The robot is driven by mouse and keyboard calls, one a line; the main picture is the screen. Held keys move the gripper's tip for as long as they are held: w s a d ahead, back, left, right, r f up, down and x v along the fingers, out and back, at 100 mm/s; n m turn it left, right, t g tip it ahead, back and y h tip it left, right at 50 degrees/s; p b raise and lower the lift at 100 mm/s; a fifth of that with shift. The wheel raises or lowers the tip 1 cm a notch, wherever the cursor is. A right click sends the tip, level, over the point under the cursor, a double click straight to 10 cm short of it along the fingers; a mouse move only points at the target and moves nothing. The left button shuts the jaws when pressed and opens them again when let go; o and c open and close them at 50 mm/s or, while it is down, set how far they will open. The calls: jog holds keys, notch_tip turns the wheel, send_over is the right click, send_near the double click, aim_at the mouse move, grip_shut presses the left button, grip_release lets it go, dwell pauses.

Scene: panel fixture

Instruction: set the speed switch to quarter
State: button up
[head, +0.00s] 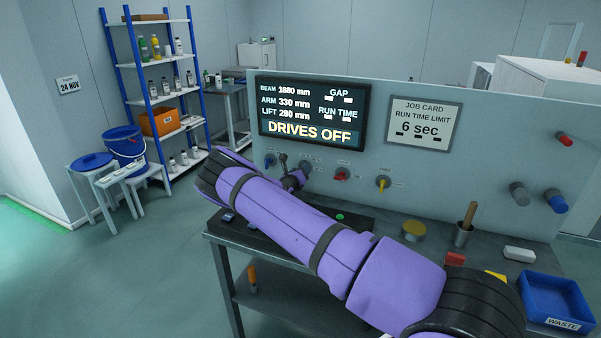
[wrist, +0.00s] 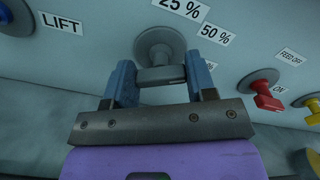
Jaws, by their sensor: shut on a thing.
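The speed switch (wrist: 156,48) is a grey round knob with a bar handle, on the panel in the wrist view. Labels 25 % (wrist: 180,8) and 50 % (wrist: 213,33) stand above and to the right of it. My gripper (wrist: 160,80) has one blue-grey finger on each side of the handle and is shut on it. I cannot tell which mark the switch points to. In the head view my gripper (head: 292,181) is at the panel below the screen, and my purple arm hides part of it.
A red switch (wrist: 263,95) and a yellow one (wrist: 312,108) sit to the right, and a blue knob (wrist: 6,15) by the LIFT label to the left. The screen (head: 313,116) reads DRIVES OFF. The bench carries a blue waste bin (head: 557,301) at right.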

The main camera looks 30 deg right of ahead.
jog(key=n, duration=1.1)
jog(key=shift+w+a+f+n, duration=0.1)
jog(key=shift+f+n, duration=0.15)
jog(key=shift+n, duration=0.15)
dwell(0.3)
jog(key=o, duration=0.9)
jog(key=shift+o, duration=0.2)
jog(key=shift+a, duration=0.1)
jog(key=v, duration=1)
jog(key=shift+s+a, duration=0.2)
jog(key=shift+s, duration=0.1)
